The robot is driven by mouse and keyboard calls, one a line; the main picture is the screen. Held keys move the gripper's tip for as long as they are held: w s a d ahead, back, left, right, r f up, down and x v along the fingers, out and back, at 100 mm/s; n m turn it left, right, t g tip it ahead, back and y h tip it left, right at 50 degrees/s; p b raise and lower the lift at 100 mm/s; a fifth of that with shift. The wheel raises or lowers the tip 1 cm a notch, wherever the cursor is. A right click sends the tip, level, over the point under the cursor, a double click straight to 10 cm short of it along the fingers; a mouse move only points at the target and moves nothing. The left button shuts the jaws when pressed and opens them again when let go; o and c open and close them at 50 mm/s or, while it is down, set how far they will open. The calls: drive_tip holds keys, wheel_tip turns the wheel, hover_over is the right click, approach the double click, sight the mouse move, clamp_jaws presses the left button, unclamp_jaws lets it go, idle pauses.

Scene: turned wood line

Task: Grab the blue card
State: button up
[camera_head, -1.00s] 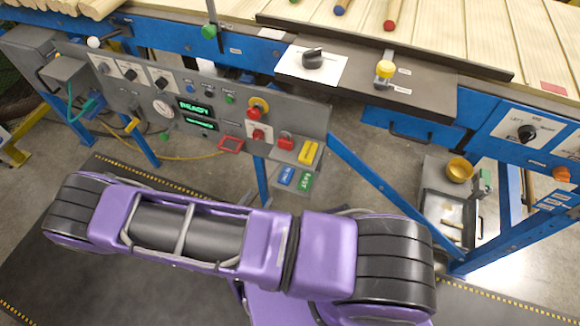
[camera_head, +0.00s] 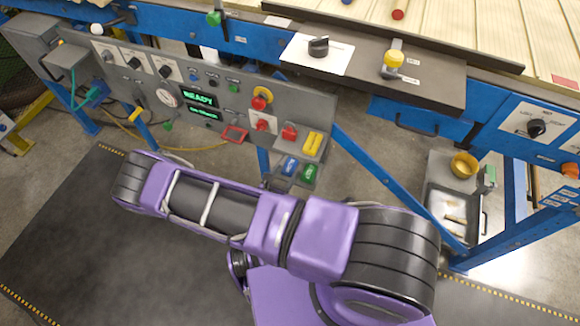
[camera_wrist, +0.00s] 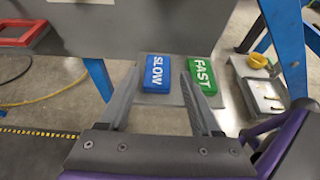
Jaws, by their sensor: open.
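The blue card (camera_head: 290,166), marked SLOW, lies beside the green card (camera_head: 309,173), marked FAST, on a small grey holder below the control panel. In the wrist view the blue card (camera_wrist: 158,73) lies ahead, between the lines of my two fingers, nearer the left one. The green card (camera_wrist: 202,75) is at the right finger's tip side. My gripper (camera_wrist: 160,82) is open and empty, with a finger on either side of the blue card's near end. I cannot tell whether a finger touches a card. In the head view my arm hides the gripper.
The grey control panel (camera_head: 215,100) stands just above the cards. A yellow card (camera_head: 312,143) and a red one sit above them. A blue slanting leg (camera_head: 375,175) is to the right. A metal tray (camera_head: 450,215) with a yellow bowl (camera_head: 464,165) is further right.

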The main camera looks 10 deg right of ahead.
sight(291, 163)
drive_tip(key=x, duration=0.5)
drive_tip(key=shift+a+f+b, duration=0.1)
drive_tip(key=shift+a+b, duration=0.05)
drive_tip(key=shift+b, duration=0.15)
clamp_jaws()
